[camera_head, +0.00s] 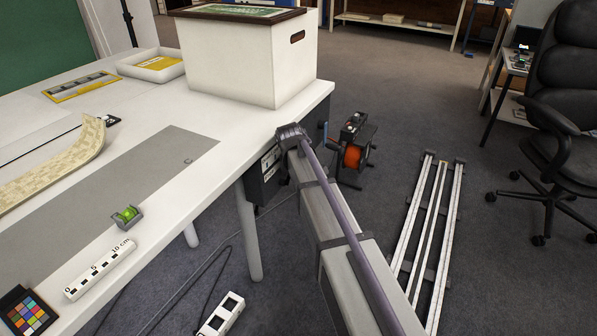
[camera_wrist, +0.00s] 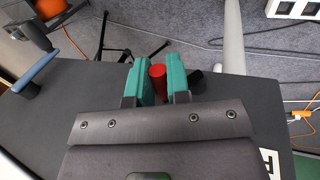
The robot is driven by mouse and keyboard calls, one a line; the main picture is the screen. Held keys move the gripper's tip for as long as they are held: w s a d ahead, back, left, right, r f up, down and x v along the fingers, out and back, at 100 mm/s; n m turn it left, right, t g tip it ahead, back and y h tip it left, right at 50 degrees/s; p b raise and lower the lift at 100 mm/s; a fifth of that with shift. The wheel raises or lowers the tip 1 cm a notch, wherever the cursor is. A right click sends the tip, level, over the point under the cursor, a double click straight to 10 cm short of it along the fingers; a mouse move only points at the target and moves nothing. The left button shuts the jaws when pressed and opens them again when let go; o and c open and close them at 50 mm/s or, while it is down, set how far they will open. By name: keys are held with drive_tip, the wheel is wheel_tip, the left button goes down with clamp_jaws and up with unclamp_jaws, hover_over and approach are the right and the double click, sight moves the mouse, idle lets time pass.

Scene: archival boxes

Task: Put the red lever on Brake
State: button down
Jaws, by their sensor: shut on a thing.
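In the wrist view, the red lever (camera_wrist: 158,73) stands between the two teal fingers of my gripper (camera_wrist: 158,80), which are shut on it. The lever rises in front of a dark grey box (camera_wrist: 60,100). The same dark box (camera_head: 255,192) hangs under the table's right edge in the head view, with small white labels (camera_head: 270,158) on its face. Their words are too small to read, so I cannot tell which mark the lever is at. In the head view the red lever and my fingertips are hidden behind my arm.
A blue-handled crank (camera_wrist: 38,70) sticks out at the left of the box in the wrist view. A white archival box (camera_head: 240,60) stands on the white table (camera_head: 200,112) above. An orange reel (camera_head: 353,155) on a black stand, floor rails (camera_head: 430,225) and cables lie nearby.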

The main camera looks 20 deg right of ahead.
idle(0.4)
drive_tip(key=c, duration=1.1)
unclamp_jaws()
drive_tip(key=shift+r, duration=0.1)
drive_tip(key=p+v, duration=0.3)
drive_tip(key=shift+w+d, duration=0.1)
drive_tip(key=s+a, duration=0.8)
drive_tip(key=s, duration=0.1)
drive_tip(key=shift+a, duration=0.15)
